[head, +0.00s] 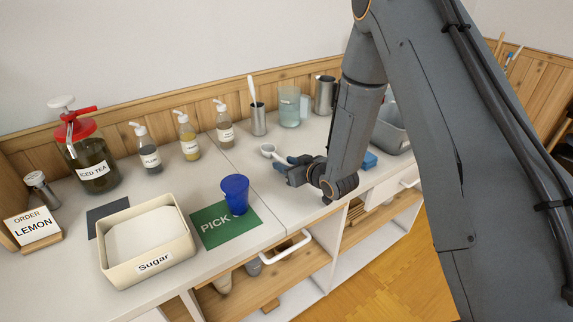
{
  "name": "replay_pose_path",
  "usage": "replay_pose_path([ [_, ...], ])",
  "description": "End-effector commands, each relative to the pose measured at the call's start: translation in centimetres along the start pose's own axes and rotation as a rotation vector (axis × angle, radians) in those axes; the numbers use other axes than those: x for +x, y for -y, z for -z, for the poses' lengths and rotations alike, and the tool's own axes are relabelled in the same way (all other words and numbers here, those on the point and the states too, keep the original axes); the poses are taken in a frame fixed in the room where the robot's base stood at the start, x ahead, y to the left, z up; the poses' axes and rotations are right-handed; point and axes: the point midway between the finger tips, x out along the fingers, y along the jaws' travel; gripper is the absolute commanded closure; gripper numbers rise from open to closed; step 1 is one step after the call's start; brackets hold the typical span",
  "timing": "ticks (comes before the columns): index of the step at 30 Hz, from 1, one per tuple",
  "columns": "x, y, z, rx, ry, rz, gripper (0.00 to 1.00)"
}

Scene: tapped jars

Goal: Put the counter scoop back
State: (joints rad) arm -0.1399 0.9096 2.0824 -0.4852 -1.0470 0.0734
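A small scoop (268,150) with a pale round bowl shows above the counter, just left of my gripper (286,168). Its handle runs toward the fingers and is lost behind or between them. I cannot tell whether the fingers grip the handle or are only beside it, or whether the scoop rests on the counter. A metal cup (258,122) at the back holds an upright white-handled utensil (252,89). A cream bin labelled Sugar (153,264) is full of white sugar, with no scoop visible in it.
A blue cup (235,195) stands on the green PICK mat (213,233). Several pump bottles and the iced tea jar (93,170) line the back. An order sign reading LEMON (35,228) stands at left. A blue block (369,160) and grey basin (393,136) lie beyond my arm.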

Motion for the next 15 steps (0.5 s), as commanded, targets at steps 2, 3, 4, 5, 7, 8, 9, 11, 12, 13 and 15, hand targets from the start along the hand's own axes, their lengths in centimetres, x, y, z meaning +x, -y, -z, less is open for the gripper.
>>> replay_pose_path([
  [2, -0.3, 0.0, 0.3, 0.0, -0.001, 0.0, 0.65],
  [3, -0.7, -0.1, 0.2, 0.0, 0.0, -0.001, 0.65],
  [4, -1.1, -0.1, 0.2, 0.0, 0.0, -0.001, 0.65],
  [5, -1.5, -0.1, 0.2, 0.0, 0.0, -0.002, 0.65],
  [7, -2.8, -0.1, 0.2, 0.0, -0.001, -0.002, 0.65],
  [8, -3.4, -0.1, 0.2, 0.0, -0.001, -0.002, 0.65],
  [9, -4.2, -0.1, 0.2, 0.0, -0.001, -0.002, 0.65],
  [11, -5.6, -0.2, 0.2, 0.0, 0.0, -0.003, 0.65],
  [12, -6.4, -0.1, 0.1, 0.0, 0.0, -0.002, 0.65],
  [13, -7.0, -0.1, 0.2, 0.0, -0.001, -0.002, 0.65],
  [15, -8.4, -0.2, 0.1, 0.001, -0.001, -0.003, 0.65],
])
